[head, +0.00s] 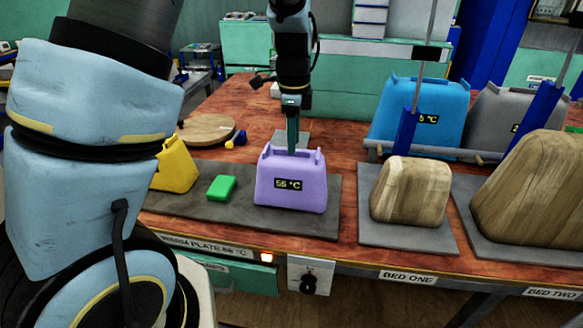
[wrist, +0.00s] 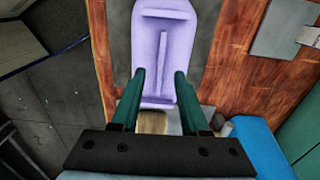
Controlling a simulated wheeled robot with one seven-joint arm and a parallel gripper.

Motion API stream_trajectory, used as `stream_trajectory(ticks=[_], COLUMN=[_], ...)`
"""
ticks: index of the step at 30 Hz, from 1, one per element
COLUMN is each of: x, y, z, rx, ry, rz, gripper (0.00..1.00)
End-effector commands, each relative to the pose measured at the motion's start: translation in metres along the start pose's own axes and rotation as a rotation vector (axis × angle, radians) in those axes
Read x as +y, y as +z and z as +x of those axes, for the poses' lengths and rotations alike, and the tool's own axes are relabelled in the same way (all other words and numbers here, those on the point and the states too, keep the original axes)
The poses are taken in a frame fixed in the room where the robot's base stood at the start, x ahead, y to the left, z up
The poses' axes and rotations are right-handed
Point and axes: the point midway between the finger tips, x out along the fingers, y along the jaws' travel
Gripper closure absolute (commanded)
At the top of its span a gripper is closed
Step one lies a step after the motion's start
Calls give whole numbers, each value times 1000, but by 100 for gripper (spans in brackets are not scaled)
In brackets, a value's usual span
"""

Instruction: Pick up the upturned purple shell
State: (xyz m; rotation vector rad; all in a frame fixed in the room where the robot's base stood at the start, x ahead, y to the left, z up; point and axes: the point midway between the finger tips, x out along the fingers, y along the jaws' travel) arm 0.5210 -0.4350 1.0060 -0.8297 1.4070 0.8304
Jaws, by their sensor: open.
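The purple shell (head: 290,190) sits on the dark grey warming plate (head: 322,222), with a "55 °C" label on its front and raised lugs at its top corners. In the wrist view the purple shell (wrist: 153,20) shows a long central rib and a crossbar. My gripper (head: 292,148) points down at the shell's top, its tip close to or overlapping the near rim; contact cannot be told. In the wrist view my gripper (wrist: 160,74) is open, its two green fingers on either side of the shell's lower end and rib. Nothing is clamped.
A green block (head: 222,188) and a yellow shell (head: 176,166) are left of the purple shell. A wooden form (head: 412,190) stands right on bed one, a larger one (head: 535,190) on bed two. Blue (head: 420,105) and grey (head: 500,120) shells stand behind. A round board (head: 207,129) lies back left.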

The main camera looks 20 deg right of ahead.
Motion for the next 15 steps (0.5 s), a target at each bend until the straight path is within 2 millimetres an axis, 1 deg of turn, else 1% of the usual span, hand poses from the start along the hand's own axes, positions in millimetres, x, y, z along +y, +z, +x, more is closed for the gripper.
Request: stream_trajectory(ticks=[4,11,15], x=[0,0,0], y=[0,0,0], z=[12,14,14], rx=[0,1,1], ry=[1,-1,-1], rz=[-1,-1,-1], gripper=[55,55,71])
